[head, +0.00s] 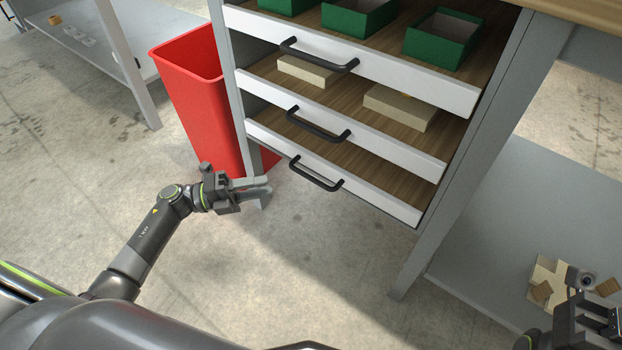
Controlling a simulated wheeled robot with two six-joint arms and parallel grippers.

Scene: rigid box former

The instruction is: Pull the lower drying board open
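The lower drying board (385,199) is the lowest of the stacked boards in the grey rack, with a white front. Its black bar handle (315,175) faces me. A strip of bare wood shows behind its front, under the middle board; the rest is hidden. My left gripper (266,189) is in the air to the left of this handle, apart from it, pointing right. It holds nothing I can see, and its finger gap is unclear from this angle. My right gripper (601,322) is at the bottom right corner, partly cut off, far from the handle.
The middle board (400,150) carries beige boxes and the upper board (400,80) carries green boxes; both have black handles. A red bin (195,95) stands left of the rack. A grey shelf (480,245) with small pieces is at right. The floor in front is clear.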

